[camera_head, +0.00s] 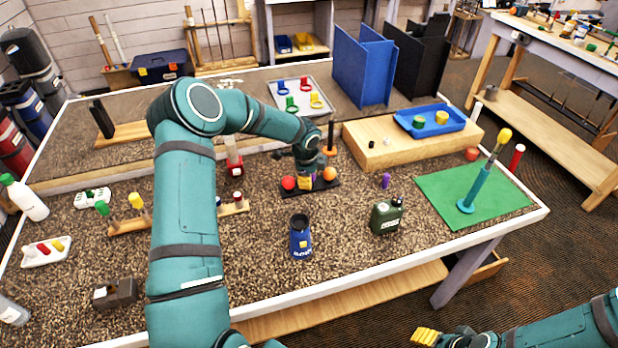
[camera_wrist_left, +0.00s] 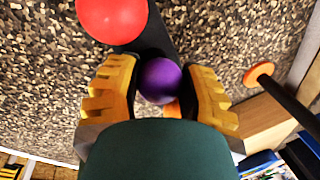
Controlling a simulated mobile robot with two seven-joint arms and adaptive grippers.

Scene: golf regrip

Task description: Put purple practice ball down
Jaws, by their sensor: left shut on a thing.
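The purple practice ball (camera_wrist_left: 160,80) is between the yellow fingers of my left gripper (camera_wrist_left: 163,88), which is shut on it. In the head view my left gripper (camera_head: 305,181) is low over a dark narrow tray (camera_head: 318,188), and the purple ball is hidden there. A red ball (camera_head: 289,183) and an orange ball (camera_head: 330,174) sit at either side of the gripper on the tray. The red ball also shows in the left wrist view (camera_wrist_left: 112,15). I cannot tell whether the purple ball touches the tray. My right gripper (camera_head: 425,337) is at the bottom edge, partly visible.
A blue cup (camera_head: 300,238) and a green canister (camera_head: 386,217) stand in front of the tray. A black post with an orange disc (camera_head: 330,150) stands close behind it. A wooden block (camera_head: 385,154) with a blue tray (camera_head: 442,124) is behind right.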

